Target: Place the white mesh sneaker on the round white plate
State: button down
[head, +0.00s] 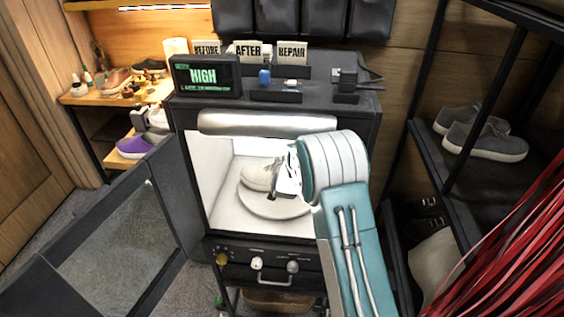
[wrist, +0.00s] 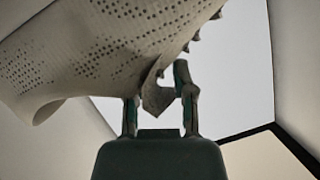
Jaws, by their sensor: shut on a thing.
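The white mesh sneaker (head: 258,177) is inside the lit white chamber of the dark cabinet, over the round white plate (head: 272,207). In the head view I cannot tell whether its sole touches the plate. My gripper (head: 287,178) reaches in from the right and is at the sneaker's right end. In the wrist view the perforated mesh of the sneaker (wrist: 110,55) fills the upper left, and my gripper (wrist: 160,100) is shut on its edge. The far side of the sneaker is hidden.
The cabinet door (head: 150,215) hangs open to the left. A display reading HIGH (head: 205,76) stands on the cabinet top. A control panel (head: 265,263) with knobs and a handle is below the chamber. Grey shoes (head: 485,138) sit on a right rack; red strips (head: 520,250) hang nearby.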

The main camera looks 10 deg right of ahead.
jog(key=shift+c, duration=1.9)
grip_release()
jog(key=shift+f, duration=0.1)
